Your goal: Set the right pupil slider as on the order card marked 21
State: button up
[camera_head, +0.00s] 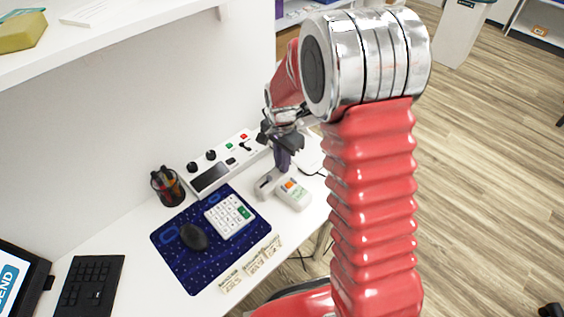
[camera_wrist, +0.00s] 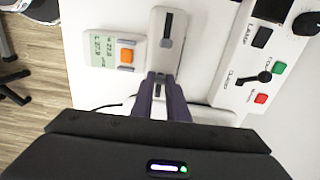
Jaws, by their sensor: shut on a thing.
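A long white slider unit (camera_wrist: 178,20) lies under my gripper (camera_wrist: 160,77) in the wrist view. One slider with a dark slot (camera_wrist: 167,30) shows clear of the fingers. My gripper's dark purple fingers are closed at the unit's other end, on what appears to be the second slider's knob, which they mostly hide. In the head view my gripper (camera_head: 283,167) reaches down to the unit (camera_head: 267,184). Beside it lies a white device (camera_wrist: 100,70) with a green display (camera_wrist: 101,46) and orange button (camera_wrist: 126,54); its digits are too small to read surely. Several order cards (camera_head: 255,264) lie at the desk's front edge, unreadable.
A panel (camera_head: 211,177) with knobs and buttons stands along the wall. A blue mat (camera_head: 190,270) holds a mouse (camera_head: 193,237) and a white keypad (camera_head: 229,217). A pen cup (camera_head: 168,186) stands behind the mat. A black keyboard (camera_head: 90,285) is at the left.

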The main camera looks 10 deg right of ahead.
grip_shut()
jog(key=shift+w+d, duration=0.25)
jog(key=shift+d, duration=0.1)
jog(key=o, duration=0.7)
grip_release()
jog(key=shift+c, duration=0.2)
jog(key=shift+r, duration=0.1)
notch_tip(320, 180, up, 14)
jog(key=shift+f, duration=0.2)
